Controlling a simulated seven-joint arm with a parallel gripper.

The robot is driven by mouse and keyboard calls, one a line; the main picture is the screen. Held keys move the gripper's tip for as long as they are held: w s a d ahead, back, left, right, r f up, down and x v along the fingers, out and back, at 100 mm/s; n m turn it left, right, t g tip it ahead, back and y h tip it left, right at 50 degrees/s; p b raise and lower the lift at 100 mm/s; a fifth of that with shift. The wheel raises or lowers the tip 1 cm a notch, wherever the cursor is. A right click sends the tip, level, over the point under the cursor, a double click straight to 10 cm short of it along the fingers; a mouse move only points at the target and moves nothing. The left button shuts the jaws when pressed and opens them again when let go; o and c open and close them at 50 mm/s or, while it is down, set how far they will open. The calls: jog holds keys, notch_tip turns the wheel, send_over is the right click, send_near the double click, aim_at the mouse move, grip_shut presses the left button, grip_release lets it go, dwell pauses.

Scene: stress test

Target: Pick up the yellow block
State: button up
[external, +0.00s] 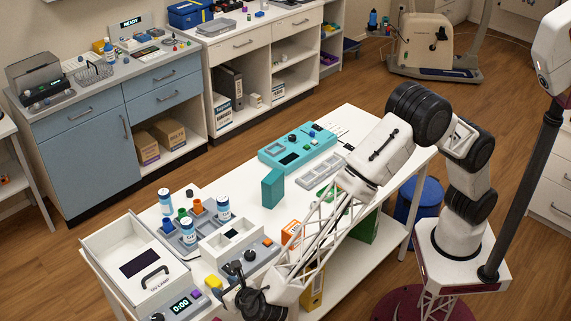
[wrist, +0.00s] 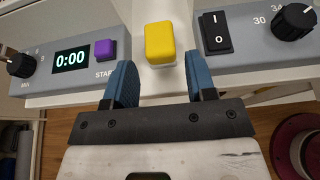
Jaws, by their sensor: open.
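The yellow block (wrist: 160,44) is small with rounded edges. In the wrist view it sits on the white table top between two grey control boxes. In the external view it shows near the table's front edge (external: 213,282), just left of my gripper (external: 233,285). My gripper, also in the wrist view (wrist: 160,72), is open, with blue finger pads and nothing between them. The block lies just beyond the fingertips, roughly centred between them. I cannot tell exactly how high the fingers are above the table.
A timer box (wrist: 65,58) with a purple button (wrist: 105,50) stands left of the block. A box with a black switch (wrist: 217,32) and a knob (wrist: 293,18) stands close on the right. A white lidded case (external: 135,255) and a rack of bottles (external: 190,236) are further back.

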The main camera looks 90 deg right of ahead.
aim_at(217, 284)
jog(key=shift+x, duration=1.85)
jog(key=shift+f, duration=0.1)
jog(key=c, duration=0.7)
jog(key=shift+r, duration=5.05)
